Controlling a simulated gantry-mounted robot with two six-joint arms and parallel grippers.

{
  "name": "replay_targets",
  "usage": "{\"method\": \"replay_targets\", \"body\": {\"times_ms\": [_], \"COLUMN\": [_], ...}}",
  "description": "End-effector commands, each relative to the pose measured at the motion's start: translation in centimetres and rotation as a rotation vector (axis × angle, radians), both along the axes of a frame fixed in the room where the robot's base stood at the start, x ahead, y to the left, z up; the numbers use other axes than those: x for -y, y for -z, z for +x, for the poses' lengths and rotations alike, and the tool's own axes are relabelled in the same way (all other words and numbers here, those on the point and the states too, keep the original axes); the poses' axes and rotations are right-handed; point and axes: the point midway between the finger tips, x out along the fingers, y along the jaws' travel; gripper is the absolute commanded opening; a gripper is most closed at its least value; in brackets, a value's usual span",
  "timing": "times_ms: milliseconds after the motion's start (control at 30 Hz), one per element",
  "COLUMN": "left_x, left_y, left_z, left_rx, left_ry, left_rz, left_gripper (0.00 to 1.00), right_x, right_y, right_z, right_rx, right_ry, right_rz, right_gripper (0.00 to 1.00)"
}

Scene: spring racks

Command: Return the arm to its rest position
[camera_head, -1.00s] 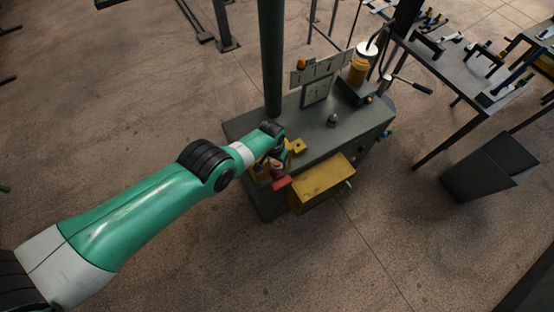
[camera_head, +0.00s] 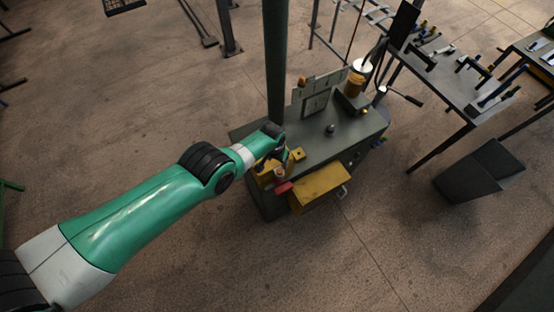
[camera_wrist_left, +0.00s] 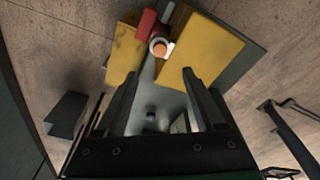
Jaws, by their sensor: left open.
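My left gripper (camera_head: 274,162) is at the end of my green arm, over the near left end of a grey workbench (camera_head: 335,144). In the head view its fingers are small and partly hidden by my wrist. In the left wrist view the gripper (camera_wrist_left: 158,84) has its two dark fingers wide apart, with nothing held between them. Beyond the fingertips are a white ring with an orange centre (camera_wrist_left: 159,47) and a red block (camera_wrist_left: 147,22). I cannot tell how far they are from the fingers. My right gripper is not in view.
A yellow box (camera_head: 319,188) is at the bench's near side. A dark green post (camera_head: 276,70) rises close behind my wrist. A tool table (camera_head: 455,84) is at right.

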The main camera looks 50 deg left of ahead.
Motion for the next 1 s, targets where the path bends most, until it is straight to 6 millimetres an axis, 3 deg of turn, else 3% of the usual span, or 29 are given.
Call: {"method": "replay_targets", "body": {"times_ms": [500,633,767,867,900,967,1000], "left_x": [0.0,2.0,3.2,4.5,5.0,5.9,6.4], "left_y": [0.0,0.0,-4.7,-11.2,-14.2,-18.9,-22.3], "left_z": [0.0,0.6,6.9,12.5,14.4,16.6,17.8], "left_rx": [0.000,0.013,0.204,0.414,0.501,0.632,0.719], "left_ry": [0.001,0.043,0.077,0.105,0.116,0.131,0.140], "left_rz": [0.000,0.002,0.027,0.048,0.056,0.066,0.073], "left_gripper": [0.71,0.71,0.71,0.71,0.71,0.71,0.71], "right_x": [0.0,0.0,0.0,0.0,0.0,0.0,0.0], "right_y": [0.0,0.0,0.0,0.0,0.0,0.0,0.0], "right_z": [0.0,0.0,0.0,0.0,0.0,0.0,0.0], "right_rx": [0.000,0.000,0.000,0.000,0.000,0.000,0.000], "right_ry": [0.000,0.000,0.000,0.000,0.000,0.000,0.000], "right_rz": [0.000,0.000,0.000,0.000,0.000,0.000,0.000], "right_gripper": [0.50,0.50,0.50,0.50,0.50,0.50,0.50]}}
